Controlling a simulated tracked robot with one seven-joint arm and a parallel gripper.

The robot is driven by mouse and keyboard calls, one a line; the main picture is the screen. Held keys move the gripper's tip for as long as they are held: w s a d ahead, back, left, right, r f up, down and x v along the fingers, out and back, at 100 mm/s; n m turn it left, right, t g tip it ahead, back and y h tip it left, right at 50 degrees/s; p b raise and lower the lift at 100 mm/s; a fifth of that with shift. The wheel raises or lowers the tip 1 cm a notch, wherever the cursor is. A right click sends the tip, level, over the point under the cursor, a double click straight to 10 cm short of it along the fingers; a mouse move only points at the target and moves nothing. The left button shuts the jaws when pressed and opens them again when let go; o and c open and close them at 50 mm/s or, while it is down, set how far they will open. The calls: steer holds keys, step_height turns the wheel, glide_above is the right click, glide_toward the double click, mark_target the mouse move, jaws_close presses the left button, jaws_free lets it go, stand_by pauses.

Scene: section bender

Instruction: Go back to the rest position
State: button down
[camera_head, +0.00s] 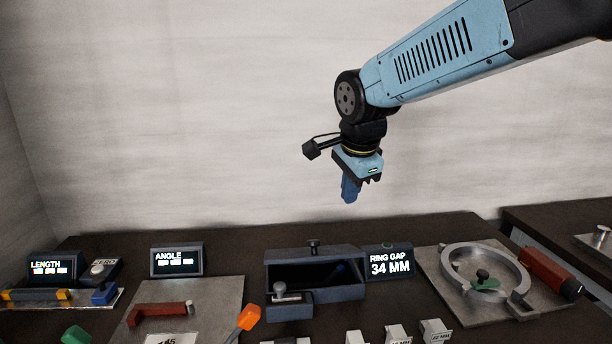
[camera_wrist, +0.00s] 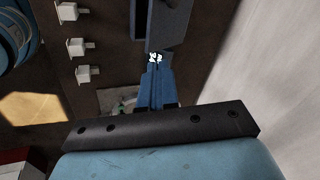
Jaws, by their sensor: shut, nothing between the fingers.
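My gripper (camera_head: 349,190) hangs from the blue arm, pointing down, well above the dark bench and in front of the pale wall. Its blue fingers are together with nothing between them. In the wrist view the shut fingers (camera_wrist: 156,78) point toward the grey-blue box with a hollow, whose edge lies beyond the tips. No object touches the gripper.
The bench holds a LENGTH display (camera_head: 52,268), an ANGLE display (camera_head: 177,260), a grey-blue box (camera_head: 355,290), a RING GAP display reading 34 MM (camera_head: 390,263) and a metal ring (camera_head: 447,270) on a plate. White labelled blocks (camera_head: 397,335) stand in front. Air around the gripper is clear.

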steer(key=s+d+n+t, duration=0.2)
steer(key=s+d+n, duration=1.1)
steer(key=s+d, duration=0.15)
steer(key=w+a+n+g, duration=0.1)
steer(key=w+a+g, duration=0.4)
steer(key=w+a, duration=1.75)
steer(key=f, duration=0.9)
steer(key=d+f, duration=0.1)
steer(key=f, duration=0.3)
steer(key=shift+w+f, duration=0.15)
steer(key=shift+w, duration=0.25)
steer(key=shift+s+d+f, duration=0.1)
steer(key=shift+f, duration=0.15)
steer(key=shift+d, duration=0.1)
